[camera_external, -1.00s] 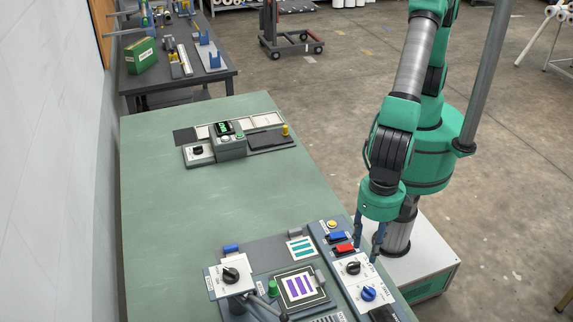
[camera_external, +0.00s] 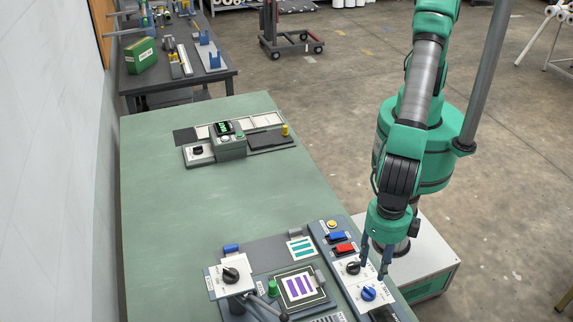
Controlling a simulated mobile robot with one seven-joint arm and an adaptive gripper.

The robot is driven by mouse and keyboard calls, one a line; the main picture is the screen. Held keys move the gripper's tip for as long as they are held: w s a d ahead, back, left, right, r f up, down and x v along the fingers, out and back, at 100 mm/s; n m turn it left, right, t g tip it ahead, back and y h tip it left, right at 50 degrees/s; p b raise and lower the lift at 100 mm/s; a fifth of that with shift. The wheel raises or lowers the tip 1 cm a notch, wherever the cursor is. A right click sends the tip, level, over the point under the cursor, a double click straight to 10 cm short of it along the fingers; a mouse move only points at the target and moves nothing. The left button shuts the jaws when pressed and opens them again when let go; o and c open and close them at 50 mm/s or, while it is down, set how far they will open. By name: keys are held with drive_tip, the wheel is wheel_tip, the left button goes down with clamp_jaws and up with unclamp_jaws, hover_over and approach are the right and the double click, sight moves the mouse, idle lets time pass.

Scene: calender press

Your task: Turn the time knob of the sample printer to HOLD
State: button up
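On the table's near right edge, a grey control panel (camera_external: 322,240) carries a black knob (camera_external: 353,267) and a blue knob (camera_external: 368,293) on a white plate. Another black knob (camera_external: 231,275) is on a white plate at the near left, beside the purple-striped print (camera_external: 299,287). The labels are too small to read, so I cannot tell which is the time knob or its setting. My gripper (camera_external: 374,270) points down over the control panel, its two blue-grey fingers apart and empty. It is just right of the panel's black knob; contact cannot be told.
A red switch (camera_external: 345,248), a blue switch (camera_external: 337,236) and a yellow button (camera_external: 331,225) are close by on the panel. A green knob (camera_external: 272,289) and a lever (camera_external: 270,308) stand further left. The middle of the green table (camera_external: 180,222) is clear.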

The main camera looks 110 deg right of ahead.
sight(370, 290)
wheel_tip(370, 290, down, 12)
drive_tip(key=shift+r, duration=0.1)
idle(0.5)
drive_tip(key=shift+c, duration=0.2)
drive_tip(key=c, duration=0.9)
